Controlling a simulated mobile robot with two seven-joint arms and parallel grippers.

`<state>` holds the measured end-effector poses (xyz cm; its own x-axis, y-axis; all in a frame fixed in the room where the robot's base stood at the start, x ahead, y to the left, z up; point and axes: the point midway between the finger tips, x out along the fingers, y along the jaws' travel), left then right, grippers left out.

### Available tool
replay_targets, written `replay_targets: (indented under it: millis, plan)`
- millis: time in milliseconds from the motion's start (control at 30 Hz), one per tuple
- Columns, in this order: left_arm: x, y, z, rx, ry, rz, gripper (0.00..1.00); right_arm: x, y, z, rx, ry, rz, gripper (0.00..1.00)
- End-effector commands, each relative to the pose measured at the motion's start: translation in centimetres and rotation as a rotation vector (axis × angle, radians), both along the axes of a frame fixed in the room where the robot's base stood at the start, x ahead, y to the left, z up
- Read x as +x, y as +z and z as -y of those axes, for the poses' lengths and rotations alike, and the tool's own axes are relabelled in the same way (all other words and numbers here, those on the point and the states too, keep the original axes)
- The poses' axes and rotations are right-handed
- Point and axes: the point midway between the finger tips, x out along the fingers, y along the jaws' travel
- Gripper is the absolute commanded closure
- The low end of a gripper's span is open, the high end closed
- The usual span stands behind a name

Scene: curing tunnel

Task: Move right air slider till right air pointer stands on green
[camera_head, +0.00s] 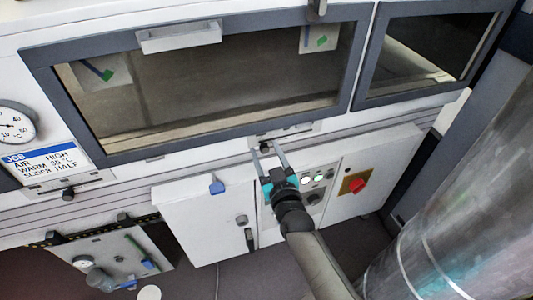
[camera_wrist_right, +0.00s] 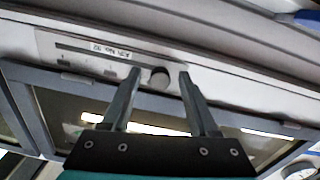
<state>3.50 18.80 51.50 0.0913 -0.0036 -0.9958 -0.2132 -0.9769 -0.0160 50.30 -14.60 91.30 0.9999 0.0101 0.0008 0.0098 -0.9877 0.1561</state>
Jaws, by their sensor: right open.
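The right air slider's dark round knob (camera_head: 265,147) sits on a pale plate below the large window's right part. The knob (camera_wrist_right: 159,78) also shows in the right wrist view, beside a slot and small label on its plate (camera_wrist_right: 75,50). My right gripper (camera_head: 267,158) is open, with its fingers (camera_wrist_right: 158,75) on either side of the knob. I cannot tell whether either finger touches it. Behind the glass at upper right is a white plate with a green diamond mark (camera_head: 322,41); I cannot make out its pointer. My left gripper is not in view.
A left white plate (camera_head: 115,65) behind the glass has a blue pointer and green mark. A job card (camera_head: 45,163), dial gauge (camera_head: 14,127) and left slider knob (camera_head: 68,194) are at left. A red knob (camera_head: 357,185) and lit buttons (camera_head: 318,178) are near my right arm.

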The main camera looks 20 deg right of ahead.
Motion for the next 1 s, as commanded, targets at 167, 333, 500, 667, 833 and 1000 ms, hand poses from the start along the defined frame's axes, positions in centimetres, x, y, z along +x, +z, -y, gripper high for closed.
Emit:
replay_targets:
  millis: [167, 333, 500, 667, 833, 1000]
  plan:
    - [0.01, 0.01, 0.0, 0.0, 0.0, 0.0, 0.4, 0.02, -0.02, -0.01, 0.0, 0.0, -0.001, 0.4]
    - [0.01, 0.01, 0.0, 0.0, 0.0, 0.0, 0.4, 0.0, -0.02, -0.02, 0.0, 0.0, -0.001, 0.53]
    - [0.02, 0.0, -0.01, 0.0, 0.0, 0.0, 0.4, -0.01, -0.03, -0.01, 0.0, 0.0, -0.001, 0.72]
    - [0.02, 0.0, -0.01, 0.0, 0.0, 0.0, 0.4, -0.02, -0.03, -0.01, 0.0, 0.0, -0.001, 0.9]
    - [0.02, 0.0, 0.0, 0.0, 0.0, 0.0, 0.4, -0.02, -0.03, -0.01, 0.0, 0.0, -0.001, 1.0]
    - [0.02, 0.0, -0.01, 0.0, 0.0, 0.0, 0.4, -0.03, -0.04, -0.01, 0.0, 0.0, -0.001, 1.0]
